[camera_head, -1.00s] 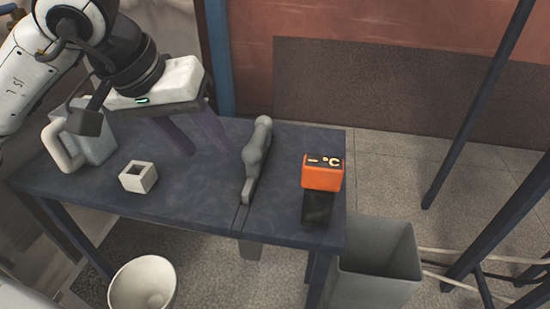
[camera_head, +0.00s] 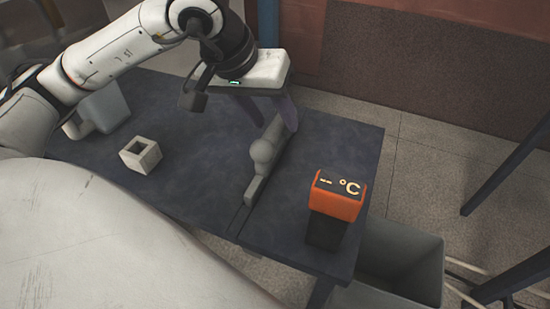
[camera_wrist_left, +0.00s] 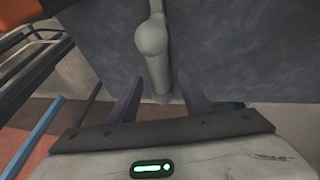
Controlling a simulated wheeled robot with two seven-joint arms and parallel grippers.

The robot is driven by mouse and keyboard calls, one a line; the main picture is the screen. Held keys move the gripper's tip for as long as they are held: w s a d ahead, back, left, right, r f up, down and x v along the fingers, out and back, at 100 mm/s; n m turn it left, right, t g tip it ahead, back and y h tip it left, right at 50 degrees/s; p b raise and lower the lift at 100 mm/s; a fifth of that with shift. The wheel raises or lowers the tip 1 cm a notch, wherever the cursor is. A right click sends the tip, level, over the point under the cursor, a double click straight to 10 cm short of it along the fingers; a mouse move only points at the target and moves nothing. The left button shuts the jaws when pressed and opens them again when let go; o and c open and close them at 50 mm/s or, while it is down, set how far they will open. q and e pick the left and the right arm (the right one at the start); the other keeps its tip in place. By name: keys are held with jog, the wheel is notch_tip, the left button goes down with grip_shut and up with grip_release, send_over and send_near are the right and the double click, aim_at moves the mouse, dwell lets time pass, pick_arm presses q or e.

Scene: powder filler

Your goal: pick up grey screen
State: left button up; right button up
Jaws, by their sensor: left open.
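The grey screen appears to be the long, narrow grey piece with a rounded bulge (camera_head: 262,155) in the middle of the dark table. It also shows in the left wrist view (camera_wrist_left: 152,40), running down from the top. My left gripper (camera_head: 274,124) is over the far end of the grey piece, with its purple fingers apart. In the left wrist view, the piece's near end lies between the open fingers (camera_wrist_left: 160,84) in the picture. I cannot tell whether they touch it. My right gripper is not in view.
An orange-topped block with a °C display (camera_head: 337,196) stands near the table's right edge. A small hollow square block (camera_head: 140,155) and a grey jug (camera_head: 103,108) stand on the left. A grey bin (camera_head: 405,258) is beyond the right edge.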

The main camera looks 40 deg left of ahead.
aim_at(275, 122)
pick_arm(q)
jog(key=shift+x, duration=1.25)
jog(key=shift+w+f, duration=0.1)
jog(key=shift+f, duration=0.15)
grip_shut()
jog(key=shift+r, duration=0.1)
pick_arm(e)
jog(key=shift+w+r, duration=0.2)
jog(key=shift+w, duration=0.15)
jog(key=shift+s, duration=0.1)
